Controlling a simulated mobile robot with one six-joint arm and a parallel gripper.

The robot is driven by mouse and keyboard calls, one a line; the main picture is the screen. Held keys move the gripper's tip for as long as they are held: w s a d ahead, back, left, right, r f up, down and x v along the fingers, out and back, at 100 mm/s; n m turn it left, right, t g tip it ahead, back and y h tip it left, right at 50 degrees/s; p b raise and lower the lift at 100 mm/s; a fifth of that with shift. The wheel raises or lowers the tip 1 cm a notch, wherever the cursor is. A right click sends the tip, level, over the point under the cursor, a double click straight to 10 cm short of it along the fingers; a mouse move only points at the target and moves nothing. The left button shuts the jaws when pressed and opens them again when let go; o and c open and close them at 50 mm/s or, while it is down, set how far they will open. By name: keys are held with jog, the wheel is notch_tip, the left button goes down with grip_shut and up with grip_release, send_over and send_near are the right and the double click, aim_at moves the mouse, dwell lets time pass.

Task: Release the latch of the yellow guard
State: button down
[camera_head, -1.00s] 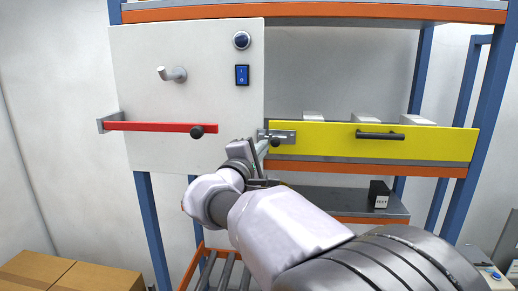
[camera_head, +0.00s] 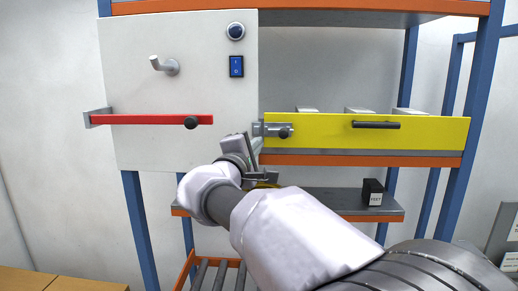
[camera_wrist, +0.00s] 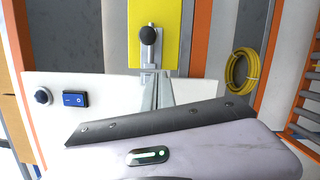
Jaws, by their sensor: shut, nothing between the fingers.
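The yellow guard (camera_head: 330,132) spans the shelf opening and has a dark bar handle (camera_head: 376,125). A silver latch (camera_head: 257,129) with a black knob (camera_head: 285,132) sits at its left end, beside the white panel. In the wrist view the knob (camera_wrist: 148,35) stands over the yellow guard (camera_wrist: 175,40). My gripper (camera_head: 256,150) is shut and empty, just below and left of the knob. In the wrist view my gripper fingers (camera_wrist: 154,88) point toward the latch with a small gap visible before the knob. Whether they touch the latch plate cannot be told.
The white panel (camera_head: 180,75) carries a red bar (camera_head: 150,119), a peg (camera_head: 165,66), a round button (camera_head: 235,31) and a blue switch (camera_head: 236,67). A yellow coil (camera_wrist: 242,70) lies below the guard. A black box (camera_head: 372,192) stands on the lower shelf.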

jog(key=b+v, duration=0.1)
jog(key=v, duration=0.9)
jog(key=s+d+f+m+g+b, duration=0.3)
jog(key=s+d+f+m+b, duration=0.15)
jog(key=d+f, duration=0.35)
jog(key=s+d+f+m+g+b, duration=0.3)
jog(key=s+d+f, duration=0.25)
jog(key=f, duration=0.45)
jog(key=s+d+f+m+g+b, duration=0.4)
jog(key=d+f, duration=0.4)
jog(key=s+a+f+m+y+b, duration=0.2)
jog(key=s+f+m, duration=0.1)
jog(key=s+f, duration=0.2)
jog(key=s+a+f+m+g+y+b, duration=0.1)
jog(key=s+a+f+m+y+b, duration=0.1)
jog(key=f, duration=0.6)
jog(key=s+a+f+m+g+y+b, duration=0.1)
jog(key=s+a+f+m+y+b, duration=0.1)
jog(key=s, duration=0.7)
notch_tip(320, 180, down, 5)
jog(key=m+y+b, duration=0.1)
jog(key=m+b, duration=0.1)
jog(key=m, duration=0.1)
jog(key=shift+m, duration=0.35)
